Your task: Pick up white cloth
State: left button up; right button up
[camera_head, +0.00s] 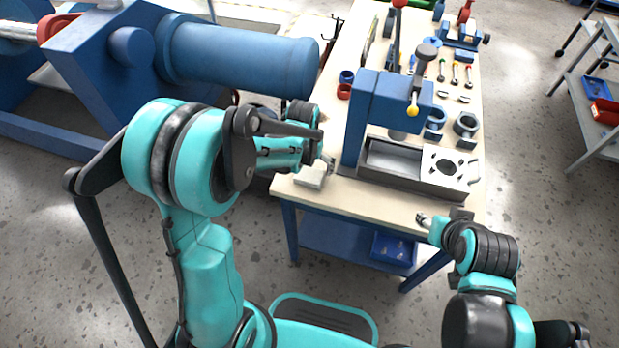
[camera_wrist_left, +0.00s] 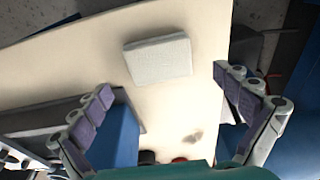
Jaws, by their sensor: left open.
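The white cloth (camera_head: 311,177) is a small, flat, folded block lying at the near left corner of the table. In the left wrist view the cloth (camera_wrist_left: 158,59) lies flat on the table top, ahead of the gap between my fingers. My left gripper (camera_head: 326,163) is above the table right by the cloth, partly hidden by its own arm. In the wrist view my left gripper (camera_wrist_left: 163,84) is open and empty, with its fingers wide apart on either side. My right gripper (camera_head: 425,220) is near the front right edge of the table, away from the cloth; its fingers are too small to read.
The table (camera_head: 342,205) carries a blue press (camera_head: 365,120) with a grey metal tray just right of the cloth. Several tools and valve parts lie farther back. A large blue machine (camera_head: 245,58) stands left of the table. A grey cart (camera_head: 590,130) is at far right.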

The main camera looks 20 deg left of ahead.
aim_at(309, 175)
pick_arm(q)
jog(key=f, duration=0.1)
jog(key=f+b, duration=0.1)
jog(key=f, duration=0.1)
jog(key=f+b, duration=0.1)
jog(key=shift+w+f, duration=0.25)
jog(key=shift+f, duration=0.1)
jog(key=shift+r, duration=0.1)
jog(key=c, duration=1.1)
jog(key=shift+c, duration=0.2)
notch_tip(309, 175, up, 10)
jog(key=p, duration=0.4)
